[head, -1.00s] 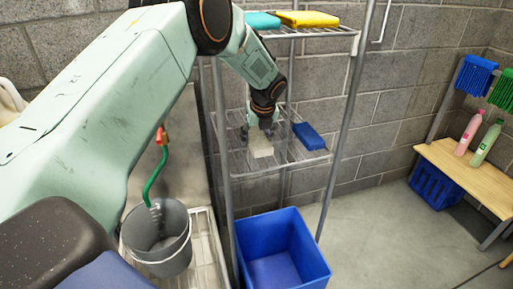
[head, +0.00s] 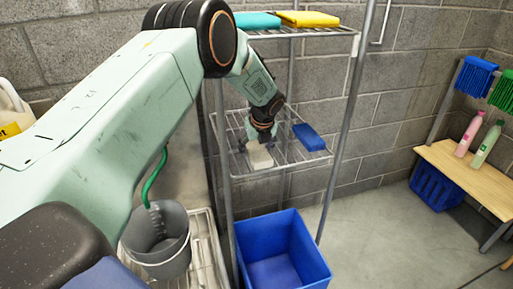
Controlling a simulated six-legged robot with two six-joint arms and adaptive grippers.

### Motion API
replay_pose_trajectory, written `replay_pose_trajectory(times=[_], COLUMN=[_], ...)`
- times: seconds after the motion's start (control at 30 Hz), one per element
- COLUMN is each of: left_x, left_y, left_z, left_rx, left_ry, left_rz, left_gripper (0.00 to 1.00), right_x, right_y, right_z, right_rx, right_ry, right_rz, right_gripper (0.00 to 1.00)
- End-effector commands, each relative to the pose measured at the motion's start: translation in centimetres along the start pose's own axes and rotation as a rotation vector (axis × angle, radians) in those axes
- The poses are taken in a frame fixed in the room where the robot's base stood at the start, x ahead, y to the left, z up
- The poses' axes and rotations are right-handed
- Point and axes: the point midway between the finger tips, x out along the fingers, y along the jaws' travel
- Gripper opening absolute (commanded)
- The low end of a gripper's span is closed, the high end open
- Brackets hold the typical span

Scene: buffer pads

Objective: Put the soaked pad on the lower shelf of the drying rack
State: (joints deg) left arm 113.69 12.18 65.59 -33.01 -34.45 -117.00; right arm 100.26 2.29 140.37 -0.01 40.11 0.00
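The pale, off-white pad (head: 260,157) is at the lower shelf (head: 238,133) of the drying rack, left of a blue pad. My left gripper (head: 263,138) points down from above with its fingertips at the pad's upper end. It appears shut on the pad, though the fingers are small and partly hidden. The pad is at or just above the wire shelf; I cannot tell whether its underside touches. My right gripper is not in view.
The blue pad (head: 308,137) lies on the lower shelf's right side. Teal (head: 257,20) and yellow (head: 309,18) pads lie on the upper shelf. A blue bin (head: 283,251) stands below; a grey bucket (head: 157,243) is left. A bench (head: 470,172) with bottles stands right.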

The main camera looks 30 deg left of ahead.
Motion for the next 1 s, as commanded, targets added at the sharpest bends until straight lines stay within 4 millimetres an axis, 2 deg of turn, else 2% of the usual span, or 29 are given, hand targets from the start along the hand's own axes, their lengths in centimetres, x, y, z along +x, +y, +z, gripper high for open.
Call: replay_pose_trajectory(times=[0.1, 0.47, 0.57, 0.8, 1.0], left_x=[0.0, -0.6, -2.0, -7.0, -10.5], left_y=[0.0, 0.0, -0.1, 0.0, -0.1], left_z=[0.0, 0.2, 0.3, 0.3, 0.2], left_rx=[0.000, 0.000, 0.000, 0.000, 0.001], left_ry=[0.000, -0.001, -0.002, -0.001, -0.001], left_rz=[0.000, -0.001, -0.003, -0.002, -0.001], left_gripper=[0.81, 0.81, 0.81, 0.81, 0.81], right_x=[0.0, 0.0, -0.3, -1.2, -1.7], right_y=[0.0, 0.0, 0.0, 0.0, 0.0], right_z=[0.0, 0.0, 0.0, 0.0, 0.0], right_rx=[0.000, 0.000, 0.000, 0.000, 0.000], right_ry=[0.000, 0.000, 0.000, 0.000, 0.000], right_rz=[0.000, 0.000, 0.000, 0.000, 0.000], right_gripper=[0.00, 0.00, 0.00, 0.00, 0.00])
